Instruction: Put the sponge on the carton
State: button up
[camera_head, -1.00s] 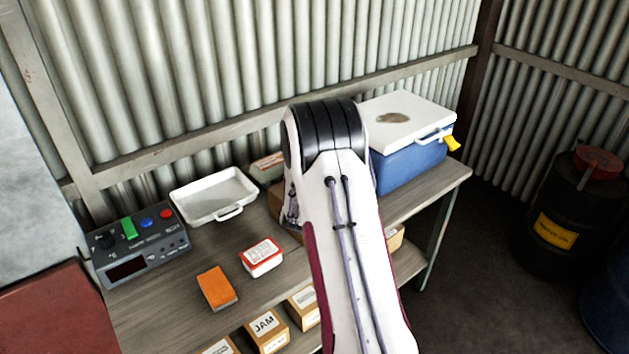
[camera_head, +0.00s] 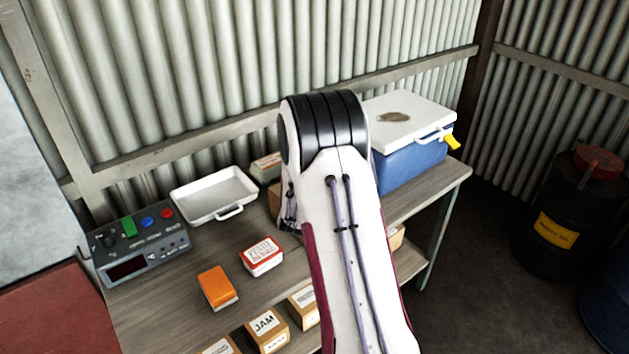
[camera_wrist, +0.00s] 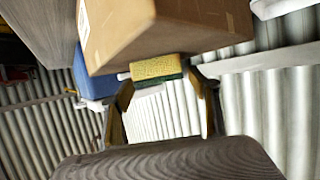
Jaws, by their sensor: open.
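The brown carton (camera_wrist: 165,35) fills the top of the wrist view, which looks tipped over. The yellow and green sponge (camera_wrist: 155,68) is at the carton's upper side, seen just past its edge, and looks to be resting on it. My gripper (camera_wrist: 162,92) is open, with one finger on each side of the sponge in the picture; I cannot tell whether they touch it. In the head view my arm hides the gripper and the sponge. A bit of brown cardboard (camera_head: 275,200) shows left of my arm, probably the carton.
On the bench are a white tray (camera_head: 213,195), a control box (camera_head: 143,250), an orange block (camera_head: 217,288), a red-and-white tin (camera_head: 261,256) and a blue cooler (camera_head: 410,165). Small cartons (camera_head: 268,329) are below the front edge. A corrugated wall (camera_head: 230,70) stands behind.

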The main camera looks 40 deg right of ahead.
jog(key=shift+v, duration=4.6)
jog(key=shift+w+a+r, duration=0.1)
jog(key=shift+a+r, duration=0.25)
jog(key=shift+a, duration=0.05)
jog(key=s+a+r+n+y, duration=0.35)
jog(key=a+r, duration=0.25)
jog(key=a, duration=0.4)
jog(key=s+a+r+n+y, duration=0.25)
jog(key=a+r+y, duration=0.3)
jog(key=a, duration=0.45)
jog(key=s+a+r+n+g, duration=0.1)
jog(key=s+a+g, duration=0.1)
jog(key=s, duration=1)
jog(key=s+a+r+n+g, duration=0.1)
jog(key=s+a, duration=0.4)
jog(key=s, duration=0.8)
jog(key=shift+a+r+n+g+y, duration=0.2)
jog(key=shift+r+n+g+y, duration=0.1)
jog(key=shift+r+n+g, duration=0.15)
